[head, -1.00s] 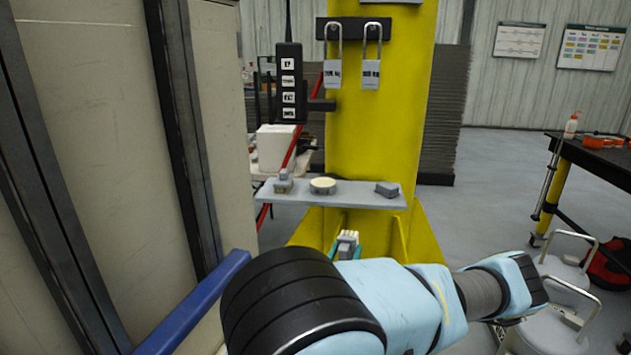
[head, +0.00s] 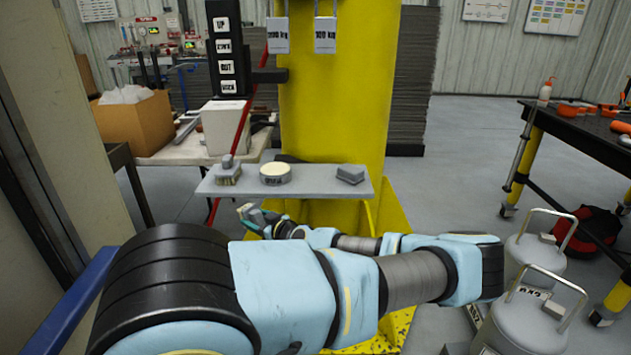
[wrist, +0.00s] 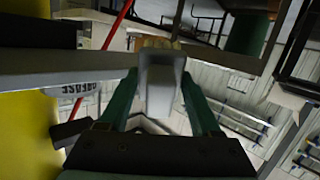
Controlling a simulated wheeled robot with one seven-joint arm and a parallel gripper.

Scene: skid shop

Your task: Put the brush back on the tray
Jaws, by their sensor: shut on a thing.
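The tray (head: 318,184) is a flat grey shelf in front of the yellow column. My gripper (head: 249,214) is just below the tray's front edge, left of its middle. It is shut on a brush (wrist: 160,85), a grey block with pale yellow bristles. In the wrist view the brush sits between my green fingers (wrist: 160,100), bristles at the top of the picture. The tray's edge (wrist: 75,74) shows to the left there, apart from the brush. In the head view the brush (head: 245,210) is small and partly hidden by my gripper.
On the tray stand a small grey knobbed piece with yellowish bristles (head: 228,171), a round tin with a cream top (head: 275,172) and a grey block (head: 350,174). Padlocks (head: 325,35) hang above. Grey weights (head: 540,245) stand right; a black workbench (head: 575,125) lies beyond.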

